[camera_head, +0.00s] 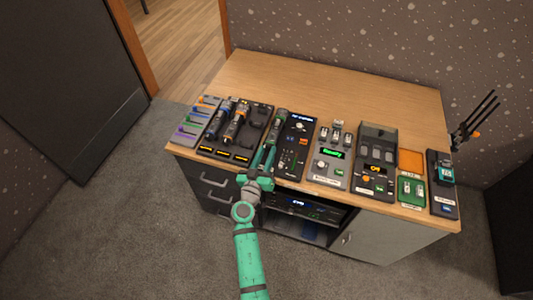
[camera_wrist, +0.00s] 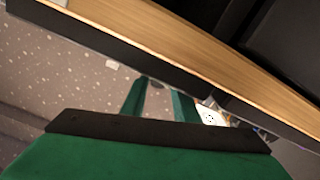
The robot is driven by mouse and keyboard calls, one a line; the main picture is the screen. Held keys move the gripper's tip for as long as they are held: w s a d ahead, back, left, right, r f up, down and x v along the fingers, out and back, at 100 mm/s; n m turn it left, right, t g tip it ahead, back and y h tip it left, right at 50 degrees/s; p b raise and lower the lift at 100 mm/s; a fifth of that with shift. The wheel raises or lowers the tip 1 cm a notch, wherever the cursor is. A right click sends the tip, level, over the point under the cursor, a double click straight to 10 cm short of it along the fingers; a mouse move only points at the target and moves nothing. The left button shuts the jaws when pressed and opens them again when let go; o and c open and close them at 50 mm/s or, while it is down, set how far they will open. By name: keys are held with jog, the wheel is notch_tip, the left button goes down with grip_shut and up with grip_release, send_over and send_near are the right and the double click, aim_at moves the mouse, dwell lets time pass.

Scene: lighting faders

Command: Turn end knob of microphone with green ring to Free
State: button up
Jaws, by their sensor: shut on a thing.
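The microphone with the green ring (camera_head: 279,121) is dark and lies, in the head view, between the microphone rack (camera_head: 262,115) and the dark mixer panel. My gripper (camera_head: 268,153) is at its near end, shut on it, with the green fingers pointing away from me. The end knob and its setting are too small and covered to read.
Two microphones, with a blue ring (camera_head: 222,118) and an orange ring (camera_head: 236,124), lie in the rack. A dark fader panel (camera_head: 295,145) is close on the right. More device panels fill the desk's front to the right. The desk's back (camera_head: 330,82) is bare.

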dwell(0.3)
jog(key=o, duration=0.8)
jog(key=shift+a, duration=0.1)
jog(key=v, duration=1)
jog(key=shift+s, duration=0.4)
